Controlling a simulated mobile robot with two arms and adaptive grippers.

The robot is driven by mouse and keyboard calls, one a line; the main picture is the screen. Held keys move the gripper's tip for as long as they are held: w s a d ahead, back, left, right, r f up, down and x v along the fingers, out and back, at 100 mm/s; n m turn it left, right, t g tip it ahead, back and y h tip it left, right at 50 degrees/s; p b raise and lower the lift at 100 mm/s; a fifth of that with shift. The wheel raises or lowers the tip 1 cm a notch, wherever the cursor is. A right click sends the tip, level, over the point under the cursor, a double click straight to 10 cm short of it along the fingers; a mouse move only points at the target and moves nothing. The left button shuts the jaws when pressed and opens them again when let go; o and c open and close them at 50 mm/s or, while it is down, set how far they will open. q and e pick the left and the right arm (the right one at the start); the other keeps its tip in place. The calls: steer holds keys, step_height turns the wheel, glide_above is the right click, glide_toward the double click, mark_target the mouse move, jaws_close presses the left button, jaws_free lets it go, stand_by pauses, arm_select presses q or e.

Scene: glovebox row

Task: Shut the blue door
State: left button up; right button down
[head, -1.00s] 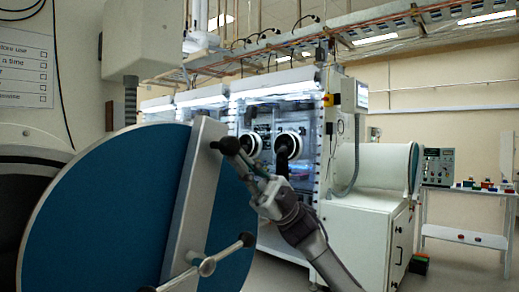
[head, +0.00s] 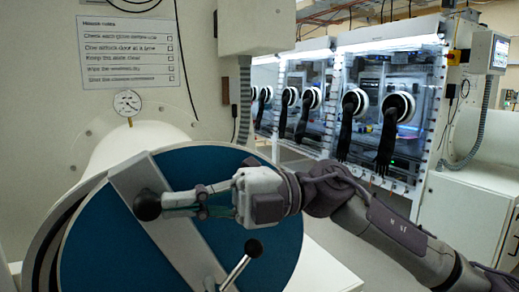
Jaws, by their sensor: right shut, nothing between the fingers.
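The blue door (head: 262,205) is a large round blue disc with a wide grey bar (head: 185,240) running across it. It stands at the mouth of a white cylindrical chamber (head: 125,143), with a dark ringed edge showing along its left side. A black ball knob (head: 147,205) shows over the bar, and a second black knob (head: 253,248) sits on a metal spoke lower down. My right gripper (head: 168,204) is shut and empty, its tips at the first knob; I cannot tell whether they touch it. My left gripper is not in view.
A pressure gauge (head: 127,103) stands above the chamber, below a wall notice (head: 127,52). Gloveboxes (head: 390,95) with black gloves line the back right. A white cabinet (head: 465,215) stands at right. Open floor shows behind my right arm.

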steer(key=s+a+f+h+p, duration=0.1)
steer(key=s+a+f, duration=0.3)
steer(key=a, duration=0.4)
steer(key=shift+a+f+t+h+p, duration=0.2)
steer(key=shift+f+t+h+p, duration=0.2)
steer(key=shift+f+h, duration=0.35)
